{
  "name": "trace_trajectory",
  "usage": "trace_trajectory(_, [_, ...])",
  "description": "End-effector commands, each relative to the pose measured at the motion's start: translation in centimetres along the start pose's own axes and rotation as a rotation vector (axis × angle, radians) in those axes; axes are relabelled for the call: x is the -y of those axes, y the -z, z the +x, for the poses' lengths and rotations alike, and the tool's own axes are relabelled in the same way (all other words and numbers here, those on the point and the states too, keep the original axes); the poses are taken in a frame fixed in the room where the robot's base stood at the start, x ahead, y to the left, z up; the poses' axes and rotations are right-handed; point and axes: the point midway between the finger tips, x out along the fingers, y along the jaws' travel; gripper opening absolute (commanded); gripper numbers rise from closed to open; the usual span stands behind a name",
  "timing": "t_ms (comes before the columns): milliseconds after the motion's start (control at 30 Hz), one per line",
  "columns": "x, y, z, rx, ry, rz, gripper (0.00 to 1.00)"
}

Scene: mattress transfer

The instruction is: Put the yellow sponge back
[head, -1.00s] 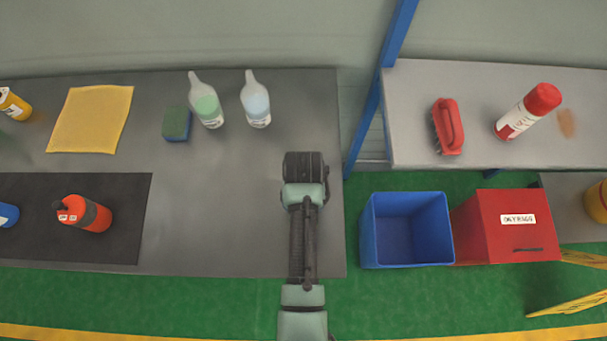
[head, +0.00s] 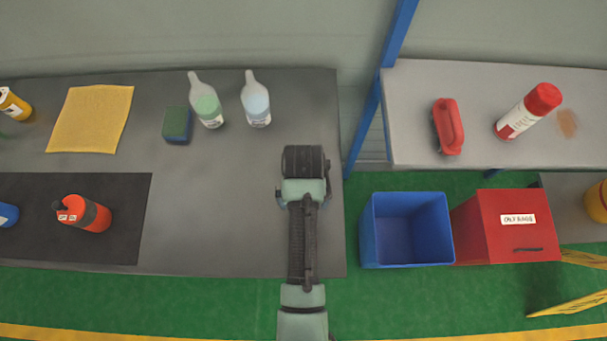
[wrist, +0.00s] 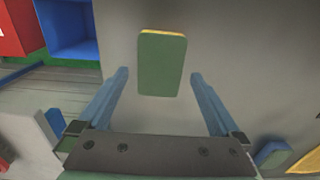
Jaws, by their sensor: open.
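The yellow sponge (wrist: 162,66) shows in the wrist view as a block with a green face and a yellow edge along its top. My gripper (wrist: 160,76) is open, with one blue-grey finger on each side of the sponge. A gap shows between each finger and the sponge. I cannot tell the height of the fingers above the sponge. In the head view the end of my arm stands over the right part of the grey table (head: 225,200) and hides the sponge and the fingers.
A second, green and blue sponge (head: 177,125) lies near a yellow cloth (head: 91,119) and two spray-type bottles (head: 206,103) (head: 256,102). A red bottle (head: 84,213) lies on a dark mat (head: 120,240). Right of the table are a blue bin (head: 405,230) and a red bin (head: 490,240).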

Motion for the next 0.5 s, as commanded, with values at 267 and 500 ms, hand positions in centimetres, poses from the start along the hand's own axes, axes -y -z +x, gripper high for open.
trace_trajectory(267, [0.0,0.1,-6.0,-0.005,0.001,0.002,1.00])
trace_trajectory(500, [0.0,0.1,-9.1,-0.002,0.001,0.001,1.00])
